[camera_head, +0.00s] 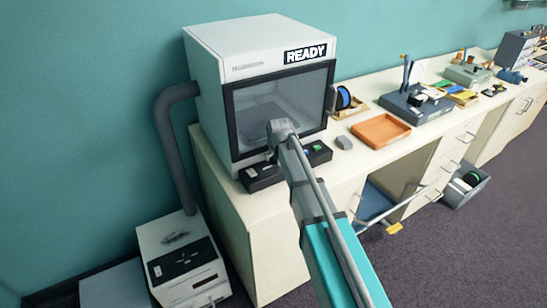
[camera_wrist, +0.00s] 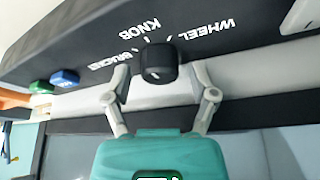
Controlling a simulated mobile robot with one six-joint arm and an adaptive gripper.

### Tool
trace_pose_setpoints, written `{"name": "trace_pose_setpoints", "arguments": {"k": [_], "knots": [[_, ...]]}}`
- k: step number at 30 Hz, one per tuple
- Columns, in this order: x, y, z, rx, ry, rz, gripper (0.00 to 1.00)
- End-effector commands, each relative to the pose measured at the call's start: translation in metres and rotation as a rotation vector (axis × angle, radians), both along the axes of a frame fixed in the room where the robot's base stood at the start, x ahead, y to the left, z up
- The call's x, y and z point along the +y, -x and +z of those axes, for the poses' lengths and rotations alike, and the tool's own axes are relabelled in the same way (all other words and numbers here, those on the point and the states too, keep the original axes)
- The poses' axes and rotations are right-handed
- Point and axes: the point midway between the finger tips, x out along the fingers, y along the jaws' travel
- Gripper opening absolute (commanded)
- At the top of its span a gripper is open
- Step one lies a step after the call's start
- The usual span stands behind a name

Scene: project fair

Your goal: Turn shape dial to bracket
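The shape dial (camera_wrist: 157,62) is a short black knob on the dark control panel (camera_wrist: 75,50) in the wrist view. White labels around it appear inverted: WHEEL at right, KNOB above, and a blurred word like BRACKET at left. A faint pale mark shows on the dial; I cannot tell which label it points to. My gripper (camera_wrist: 160,72) is open, one finger on each side of the dial with visible gaps. In the head view, my gripper (camera_head: 280,150) is at the panel (camera_head: 262,177) below the machine's window, and my arm hides the dial.
A blue button (camera_wrist: 66,78) and a green button (camera_wrist: 41,86) sit left of the dial in the wrist view. The white machine (camera_head: 225,130) reads READY. Right of it on the counter are a grey mouse-like object (camera_head: 344,143) and an orange tray (camera_head: 380,131).

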Motion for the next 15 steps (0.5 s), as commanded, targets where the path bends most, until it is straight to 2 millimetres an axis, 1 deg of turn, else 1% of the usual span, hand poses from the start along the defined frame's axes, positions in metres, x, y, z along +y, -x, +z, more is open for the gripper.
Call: {"name": "trace_pose_setpoints", "arguments": {"k": [1, 2, 3, 5, 6, 10, 15], "knots": [[0.0000, 0.0000, 0.0000, 0.000, 0.000, 0.000, 0.56], [0.0000, 0.0000, 0.0000, 0.000, 0.000, 0.000, 0.50], [0.0000, 0.0000, 0.0000, 0.000, 0.000, 0.000, 0.43], [0.0000, 0.0001, 0.0000, 0.000, 0.000, 0.000, 0.32], [0.0000, 0.0001, 0.0000, 0.000, 0.000, 0.000, 0.24], [0.0001, 0.0000, 0.0000, 0.000, 0.000, 0.000, 0.00], [0.0001, 0.0001, -0.0001, 0.000, 0.000, 0.000, 0.00]]}}
